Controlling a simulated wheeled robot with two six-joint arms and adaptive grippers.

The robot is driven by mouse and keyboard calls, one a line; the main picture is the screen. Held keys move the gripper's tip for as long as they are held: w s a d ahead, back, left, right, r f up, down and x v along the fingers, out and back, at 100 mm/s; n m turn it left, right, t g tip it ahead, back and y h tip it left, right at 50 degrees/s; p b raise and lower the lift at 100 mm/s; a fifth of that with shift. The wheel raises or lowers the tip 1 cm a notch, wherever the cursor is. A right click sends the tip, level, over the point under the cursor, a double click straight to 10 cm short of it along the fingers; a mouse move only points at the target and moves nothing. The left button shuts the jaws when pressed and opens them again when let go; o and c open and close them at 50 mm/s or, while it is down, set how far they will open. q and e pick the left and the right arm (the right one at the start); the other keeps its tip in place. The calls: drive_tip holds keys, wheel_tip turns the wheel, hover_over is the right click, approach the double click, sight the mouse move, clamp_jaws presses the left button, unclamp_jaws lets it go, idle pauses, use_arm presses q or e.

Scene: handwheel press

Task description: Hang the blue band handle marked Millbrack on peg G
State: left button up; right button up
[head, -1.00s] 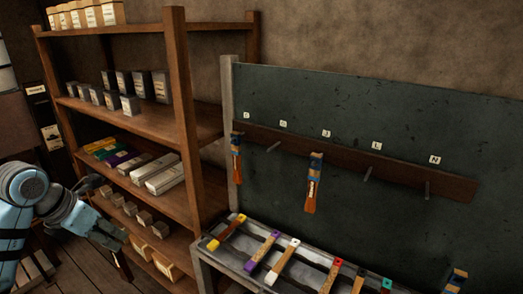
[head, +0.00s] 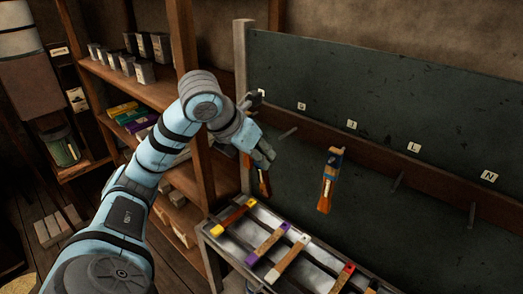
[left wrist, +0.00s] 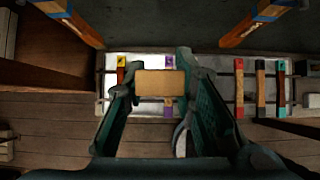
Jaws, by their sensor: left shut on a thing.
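My left gripper (head: 266,156) is in front of the dark board, close to peg G (head: 288,132). In the left wrist view its fingers are shut on a tan block-like piece (left wrist: 160,83). No band or name shows on this piece, so I cannot tell whether it is the Millbrack handle. An orange handle (head: 263,184) hangs at the leftmost peg, partly hidden by my gripper. Another orange handle with a blue band (head: 330,180) hangs below label J. Peg G looks bare. My right gripper is not in view.
A metal rack (head: 233,246) below the board holds several handles with coloured ends. Pegs L (head: 397,181) and N (head: 472,214) are bare. A wooden shelf (head: 180,35) with boxes stands at the left, behind my arm.

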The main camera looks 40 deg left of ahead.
sight(283, 136)
use_arm(q)
drive_tip(key=shift+w+d+r+p, duration=0.1)
drive_tip(key=shift+w+p, duration=0.2)
drive_tip(key=shift+w, duration=0.05)
drive_tip(key=shift+w+f+p, duration=0.2)
drive_tip(key=shift+w+p, duration=0.45)
drive_tip(key=shift+w, duration=0.95)
drive_tip(key=shift+w+f+p, duration=0.25)
drive_tip(key=shift+w+p, duration=0.4)
drive_tip(key=shift+w, duration=0.95)
drive_tip(key=shift+w+f+p, duration=0.2)
drive_tip(key=shift+w+p, duration=0.45)
drive_tip(key=shift+w, duration=0.95)
drive_tip(key=shift+f, duration=0.15)
drive_tip(key=shift+s, duration=0.1)
